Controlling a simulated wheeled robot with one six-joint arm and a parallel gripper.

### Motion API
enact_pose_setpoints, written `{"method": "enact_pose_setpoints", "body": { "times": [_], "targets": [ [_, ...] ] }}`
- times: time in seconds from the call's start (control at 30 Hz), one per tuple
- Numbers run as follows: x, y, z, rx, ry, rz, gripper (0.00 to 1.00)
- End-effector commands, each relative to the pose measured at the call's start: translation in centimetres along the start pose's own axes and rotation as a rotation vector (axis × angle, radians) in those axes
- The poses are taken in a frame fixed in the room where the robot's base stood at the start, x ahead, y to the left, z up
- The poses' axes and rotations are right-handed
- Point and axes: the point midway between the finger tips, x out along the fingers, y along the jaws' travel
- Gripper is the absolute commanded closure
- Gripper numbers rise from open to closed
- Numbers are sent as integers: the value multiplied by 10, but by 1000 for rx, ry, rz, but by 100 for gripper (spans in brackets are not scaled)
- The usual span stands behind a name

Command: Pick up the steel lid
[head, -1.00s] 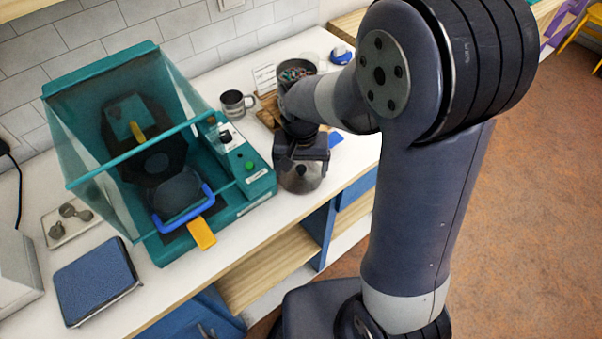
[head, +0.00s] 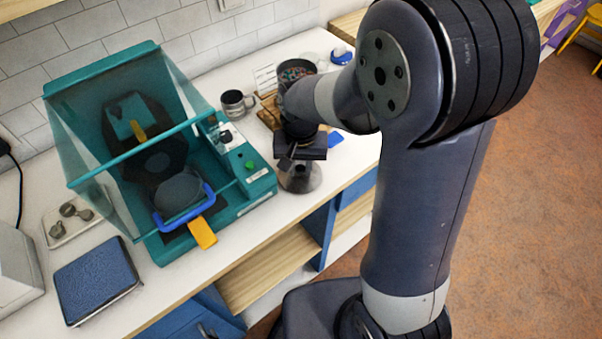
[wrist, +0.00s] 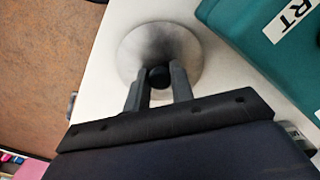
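The steel lid (wrist: 185,48) is a round, shallow grey disc with a black knob (wrist: 157,77) at its centre. In the wrist view it is over the white counter, near the counter's front edge. My gripper (wrist: 159,74) has one finger on each side of the knob, with no clear gap, and looks shut on it. In the head view the lid (head: 302,182) is below my gripper, right of the teal machine. My wrist hides part of it. I cannot tell whether the lid touches the counter.
The teal machine (head: 255,187) with a clear hood stands left of the lid. A steel mug (head: 234,103) stands behind. A blue pad (head: 95,282) lies at the front left.

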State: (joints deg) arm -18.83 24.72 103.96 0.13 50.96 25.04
Motion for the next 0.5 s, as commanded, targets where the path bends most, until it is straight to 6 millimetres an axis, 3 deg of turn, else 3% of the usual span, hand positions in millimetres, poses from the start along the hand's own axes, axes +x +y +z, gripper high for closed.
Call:
{"method": "enact_pose_setpoints", "body": {
  "times": [0.03,0.33,0.5],
  "targets": [
    [7,3,4,1,-16,9,100],
    [6,4,4,0,-16,11,100],
    [-11,3,2,1,-10,8,100]
  ]
}}
